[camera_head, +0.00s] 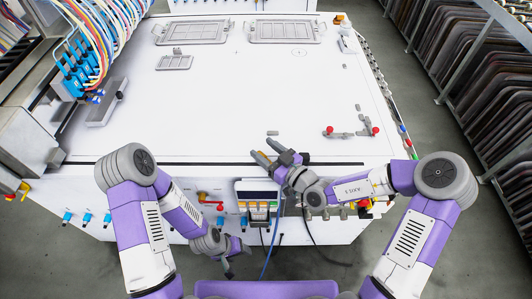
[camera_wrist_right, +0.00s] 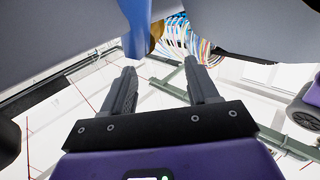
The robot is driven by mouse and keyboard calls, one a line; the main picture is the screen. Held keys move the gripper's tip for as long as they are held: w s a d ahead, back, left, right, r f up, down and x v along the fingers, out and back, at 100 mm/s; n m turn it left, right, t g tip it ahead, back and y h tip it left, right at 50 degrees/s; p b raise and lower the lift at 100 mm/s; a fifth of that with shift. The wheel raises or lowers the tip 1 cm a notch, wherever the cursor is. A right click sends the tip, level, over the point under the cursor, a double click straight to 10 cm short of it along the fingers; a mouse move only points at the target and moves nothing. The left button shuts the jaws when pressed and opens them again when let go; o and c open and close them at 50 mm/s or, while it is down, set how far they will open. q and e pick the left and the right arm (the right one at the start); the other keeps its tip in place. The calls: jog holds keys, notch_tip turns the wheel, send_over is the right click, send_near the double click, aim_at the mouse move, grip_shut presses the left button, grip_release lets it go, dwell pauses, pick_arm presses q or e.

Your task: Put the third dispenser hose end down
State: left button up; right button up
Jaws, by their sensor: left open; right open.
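My right gripper (camera_head: 261,147) is open over the front edge of the white table (camera_head: 225,105), its fingers pointing to the back left. In the right wrist view its two fingers (camera_wrist_right: 161,70) stand apart with nothing between them. A blurred blue piece (camera_wrist_right: 137,28) shows beyond the fingertips; I cannot tell whether it is a hose end. A thin blue hose (camera_head: 270,246) hangs down the table's front, below my right wrist; its upper end is hidden or too small to tell. My left gripper (camera_head: 238,263) is open and low in front of the table, apart from the hose.
A small box with coloured keys (camera_head: 257,192) is on the table's front face. A dark cable (camera_head: 309,233) hangs beside it. Grey parts with red knobs (camera_head: 350,132) lie at the table's right. Coloured cables (camera_head: 98,38) run into blue fittings at the left. The table's middle is clear.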

jog(key=p+v, duration=0.3)
jog(key=v, duration=0.8)
jog(key=s+a+f+n+g+h, duration=0.1)
jog(key=s+a+f+n+g, duration=0.1)
jog(key=s+f+n+g, duration=0.6)
jog(key=s+a+f+n+g, duration=0.15)
jog(key=s+n, duration=0.35)
jog(key=n, duration=0.8)
jog(key=s+a+f+n+g+h, duration=0.1)
jog(key=s+f+n+g, duration=0.45)
jog(key=n, duration=0.45)
jog(key=w+d+f+n+t+h, duration=0.1)
jog(key=d+f+n+h, duration=0.2)
jog(key=n, duration=1.1)
jog(key=w+d+f+n+t+h, duration=0.1)
jog(key=f+n, duration=0.5)
jog(key=n, duration=0.9)
jog(key=w+d+h, duration=0.1)
jog(key=d+h, duration=0.1)
jog(key=shift+d+f+t+h, duration=0.2)
jog(key=shift+f+t+h, duration=0.1)
jog(key=shift+f+t, duration=0.1)
